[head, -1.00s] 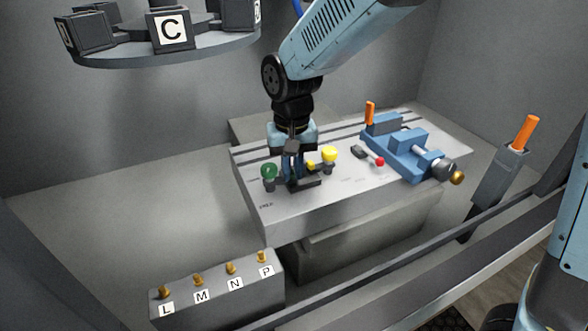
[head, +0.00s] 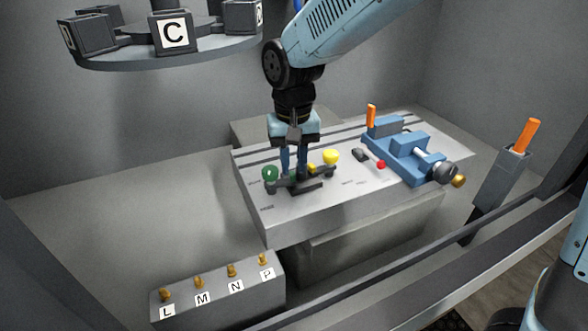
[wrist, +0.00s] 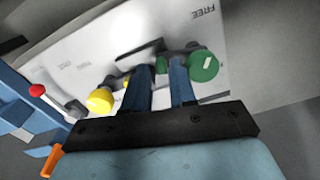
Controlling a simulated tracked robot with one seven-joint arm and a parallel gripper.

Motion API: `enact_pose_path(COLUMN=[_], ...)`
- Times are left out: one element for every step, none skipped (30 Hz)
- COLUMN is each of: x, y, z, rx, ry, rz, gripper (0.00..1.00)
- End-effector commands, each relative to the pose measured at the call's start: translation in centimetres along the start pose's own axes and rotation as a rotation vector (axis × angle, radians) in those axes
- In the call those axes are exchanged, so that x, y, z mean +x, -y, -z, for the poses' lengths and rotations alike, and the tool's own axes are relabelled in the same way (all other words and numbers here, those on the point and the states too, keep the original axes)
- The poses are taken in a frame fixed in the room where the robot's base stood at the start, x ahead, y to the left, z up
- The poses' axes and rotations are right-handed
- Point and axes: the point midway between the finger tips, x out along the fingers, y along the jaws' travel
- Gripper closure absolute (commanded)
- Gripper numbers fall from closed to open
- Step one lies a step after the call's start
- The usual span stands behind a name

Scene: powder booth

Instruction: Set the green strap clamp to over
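The green strap clamp has a round green knob (head: 269,173) on a dark arm, at the left of the slotted table. In the wrist view its knob (wrist: 203,66) is right of my fingers, with the dark arm running left toward them. My gripper (head: 294,174) points down over the dark clamp parts, just right of the green knob. In the wrist view its two blue fingers (wrist: 161,88) are apart with a gap between them. I cannot tell whether either finger touches the clamp arm. A yellow knob (head: 331,157) stands right of my gripper.
The grey slotted table (head: 275,222) carries printed labels, one reading FREE (wrist: 203,10). Right of the clamps are a red-tipped lever (head: 381,165) and a blue vise (head: 397,150). A switch box (head: 220,297) marked L, M, N, P stands front left. A carousel (head: 165,48) hangs upper left.

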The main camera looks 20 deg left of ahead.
Motion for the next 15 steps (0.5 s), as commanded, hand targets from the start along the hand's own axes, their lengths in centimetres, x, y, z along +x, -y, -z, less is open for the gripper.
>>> enact_pose_path(x=[-1.1, -1.7, -2.5, -3.1, -3.7, -4.5, -5.1, -5.7, -6.5, -7.0, -7.5, -8.1, -8.6, -8.9, -9.4], y=[0.0, 0.0, 0.0, 0.0, 0.0, 0.0, -0.1, -0.1, -0.1, -0.1, -0.1, -0.1, -0.1, -0.1, -0.1], z=[0.1, 0.1, 0.1, 0.1, 0.1, 0.1, 0.1, 0.1, 0.1, 0.1, 0.1, 0.1, 0.1, 0.1, 0.1], rx=[0.001, 0.001, 0.001, 0.000, 0.000, 0.000, 0.000, 0.000, 0.000, 0.000, 0.000, -0.001, -0.001, -0.001, 0.000], ry=[-0.004, -0.005, -0.004, -0.005, -0.004, -0.005, -0.003, -0.004, -0.004, -0.004, -0.003, -0.003, -0.003, -0.002, -0.002], rz=[0.002, 0.003, 0.002, 0.002, 0.002, 0.002, 0.001, 0.001, 0.001, 0.001, 0.001, 0.001, 0.001, 0.000, 0.000], gripper=[0.74, 0.74, 0.74, 0.74, 0.74, 0.74, 0.74, 0.74, 0.74, 0.74, 0.74, 0.74, 0.74, 0.74, 0.74])
